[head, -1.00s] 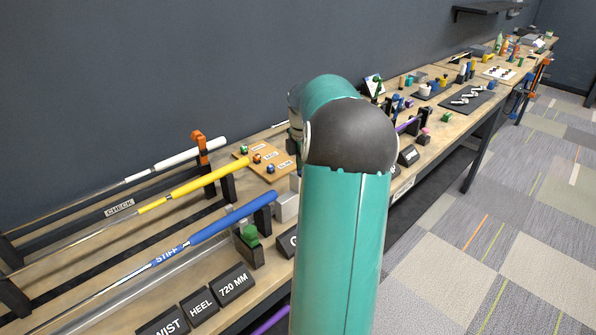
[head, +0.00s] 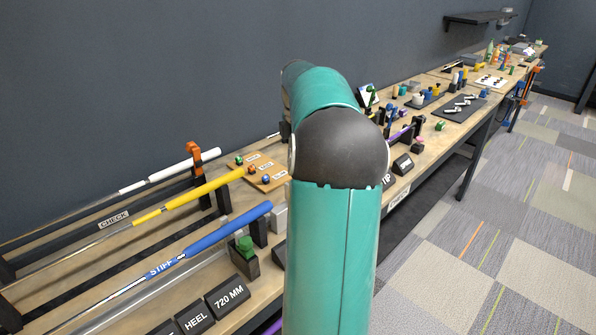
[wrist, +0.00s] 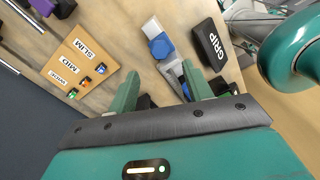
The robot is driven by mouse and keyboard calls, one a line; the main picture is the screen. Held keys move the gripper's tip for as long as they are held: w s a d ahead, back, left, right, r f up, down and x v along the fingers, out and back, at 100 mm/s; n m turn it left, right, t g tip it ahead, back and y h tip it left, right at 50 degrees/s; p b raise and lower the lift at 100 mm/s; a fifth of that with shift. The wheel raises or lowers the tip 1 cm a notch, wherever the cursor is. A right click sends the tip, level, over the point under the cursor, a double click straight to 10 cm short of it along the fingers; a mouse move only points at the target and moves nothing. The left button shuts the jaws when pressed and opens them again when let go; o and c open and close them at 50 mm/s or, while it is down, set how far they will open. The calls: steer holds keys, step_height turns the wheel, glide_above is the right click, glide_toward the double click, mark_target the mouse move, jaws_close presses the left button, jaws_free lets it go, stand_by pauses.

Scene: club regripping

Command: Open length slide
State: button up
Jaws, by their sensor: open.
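My gripper (wrist: 160,72) is open, its two green fingers pointing down over the wooden bench. A grey metal piece with a blue block (wrist: 161,46) lies just ahead of the gap between the fingertips, apart from them as far as I can tell. More of a grey metal part shows between the fingers, partly hidden. In the head view a green knob (head: 245,244) sits on a dark block beside a "720 MM" label (head: 229,295). No part is marked as the length slide, so I cannot tell which it is. My arm hides the gripper in the head view.
A black "GRIP" block (wrist: 211,44) stands right of the fingers. A wooden board (wrist: 82,58) with SLIM, MID and JUMBO-like labels lies left. Blue (head: 228,229), yellow (head: 203,194) and white (head: 182,167) club grips rest on stands. Carpet on the right is clear.

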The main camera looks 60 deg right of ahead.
step_height(320, 180, up, 6)
steer(key=shift+f, duration=0.1)
stand_by(0.4)
steer(key=w+a+r+m+t+h, duration=0.1)
steer(key=w+a+m, duration=0.15)
steer(key=a, duration=1.15)
steer(key=w+a+r+m+t+h, duration=0.1)
steer(key=w+a+m, duration=0.15)
steer(key=a, duration=1.25)
steer(key=s+a+f+m+t+y, duration=0.1)
steer(key=s+a+f+m, duration=0.2)
steer(key=a, duration=0.6)
steer(key=s+a+f+m+t+y, duration=0.1)
steer(key=s+a+f+m+t, duration=0.1)
steer(key=s+a+f, duration=0.3)
steer(key=s+a+m, duration=0.1)
steer(key=s+a, duration=0.2)
steer(key=a, duration=0.1)
steer(key=shift+s+f+t, duration=0.2)
steer(key=shift+t, duration=0.1)
